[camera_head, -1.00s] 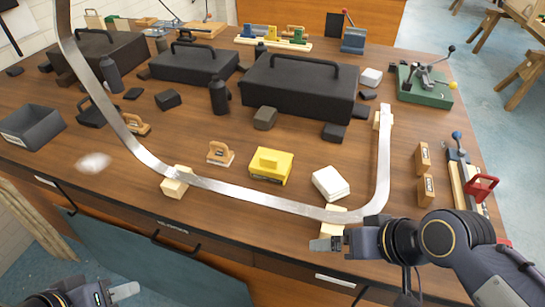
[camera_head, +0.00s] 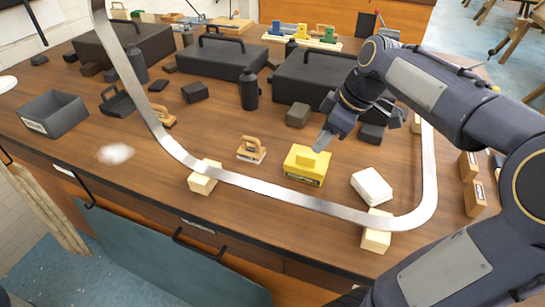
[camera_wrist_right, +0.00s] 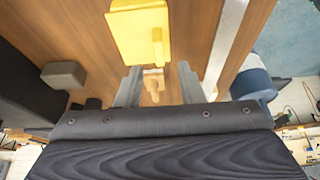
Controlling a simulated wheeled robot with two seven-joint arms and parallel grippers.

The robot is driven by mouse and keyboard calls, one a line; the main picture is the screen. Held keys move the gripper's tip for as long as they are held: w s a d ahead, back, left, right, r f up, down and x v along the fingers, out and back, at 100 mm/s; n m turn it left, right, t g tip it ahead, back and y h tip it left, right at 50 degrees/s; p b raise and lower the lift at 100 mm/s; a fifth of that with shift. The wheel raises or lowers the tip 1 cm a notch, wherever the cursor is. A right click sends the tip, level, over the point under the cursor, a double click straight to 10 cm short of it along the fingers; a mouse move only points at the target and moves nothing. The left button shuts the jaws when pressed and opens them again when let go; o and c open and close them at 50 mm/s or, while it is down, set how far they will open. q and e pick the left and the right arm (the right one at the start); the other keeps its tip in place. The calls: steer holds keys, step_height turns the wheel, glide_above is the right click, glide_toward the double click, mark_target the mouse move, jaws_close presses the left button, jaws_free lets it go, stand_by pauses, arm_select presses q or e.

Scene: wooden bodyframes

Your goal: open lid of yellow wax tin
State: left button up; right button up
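The yellow wax tin (camera_head: 305,170) sits on the wooden workbench, behind the curved metal strip. Its yellow lid (camera_head: 307,154) has a raised handle and lies on the tin. In the right wrist view the lid (camera_wrist_right: 131,32) shows from above, its handle (camera_wrist_right: 157,48) at the right. My right gripper (camera_head: 322,141) is above and just behind the tin, pointing down. In the right wrist view its two fingers stand apart (camera_wrist_right: 158,72), with nothing held between them. They look clear of the lid handle. My left gripper is not in view.
The metal strip (camera_head: 275,190) curves around the front and right of the tin on wooden blocks (camera_head: 205,178). A wooden-handled tool (camera_head: 251,150) is left of the tin, a white box (camera_head: 371,187) right. Black cases (camera_head: 333,79) stand behind. My right arm covers the bench's right side.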

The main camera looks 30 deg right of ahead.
mark_target(309, 155)
steer(key=shift+w+f, duration=0.25)
steer(key=shift+f, duration=0.1)
steer(key=x, duration=0.7)
steer(key=shift+r, duration=0.1)
steer(key=shift+c, duration=0.3)
jaws_close()
